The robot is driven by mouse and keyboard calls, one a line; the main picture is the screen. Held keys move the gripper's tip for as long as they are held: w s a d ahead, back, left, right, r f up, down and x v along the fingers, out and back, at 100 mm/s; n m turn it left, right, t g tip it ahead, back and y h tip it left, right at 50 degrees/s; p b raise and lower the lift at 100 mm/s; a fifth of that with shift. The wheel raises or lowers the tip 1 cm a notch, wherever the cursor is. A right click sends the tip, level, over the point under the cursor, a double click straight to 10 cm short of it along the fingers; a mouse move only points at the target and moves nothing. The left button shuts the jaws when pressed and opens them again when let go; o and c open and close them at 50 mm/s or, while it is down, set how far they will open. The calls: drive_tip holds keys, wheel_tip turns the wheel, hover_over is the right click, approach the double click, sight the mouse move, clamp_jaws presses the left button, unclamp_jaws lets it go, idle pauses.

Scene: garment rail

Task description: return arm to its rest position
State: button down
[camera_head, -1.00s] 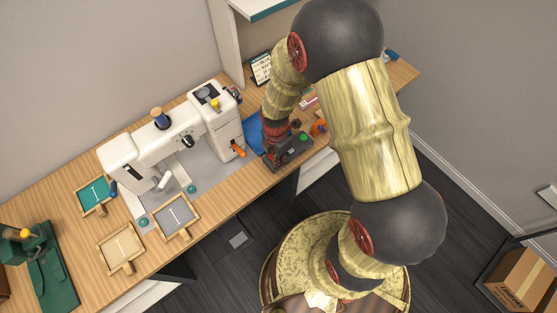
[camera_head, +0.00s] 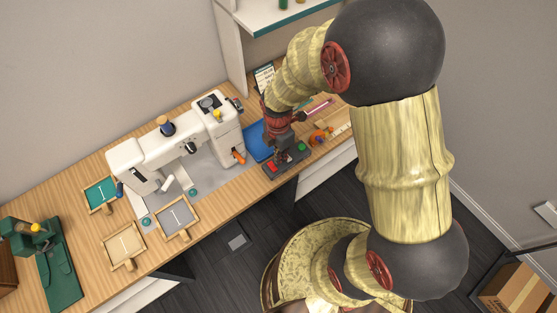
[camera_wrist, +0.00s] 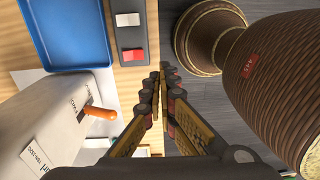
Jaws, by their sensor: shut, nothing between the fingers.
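My gripper (camera_head: 284,157) is shut and empty. In the head view it hangs over the table near the dark control box, right of the sewing machine; its fingertips are small and partly hidden there. In the wrist view my gripper (camera_wrist: 162,75) has its two long fingers together, with nothing between them. They point past the table edge, with the grey floor behind. My arm arches high from the base at the lower middle, over the right half of the head view, and down to the table.
A white sewing machine (camera_head: 178,147) stands on the wooden table (camera_head: 75,190). The dark control box (camera_wrist: 131,38) and blue tray (camera_wrist: 65,25) lie beside my gripper. Small framed trays (camera_head: 123,246) and a green press (camera_head: 57,262) are at left. A shelf (camera_head: 285,15) overhangs behind.

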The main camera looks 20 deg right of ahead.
drive_tip(key=shift+s+r, duration=0.1)
drive_tip(key=shift+r, duration=0.6)
drive_tip(key=s+d+r+m+t+b, duration=0.1)
drive_tip(key=s+r+m+t+b, duration=0.1)
drive_tip(key=s+r+m, duration=0.4)
drive_tip(key=s+d+r+m+t+b, duration=0.2)
drive_tip(key=s+r+m, duration=0.4)
drive_tip(key=r+m, duration=0.9)
wheel_tip(320, 180, up, 4)
drive_tip(key=shift+s+f+t+b, duration=0.2)
drive_tip(key=shift+t+b, duration=0.35)
drive_tip(key=shift+t, duration=0.55)
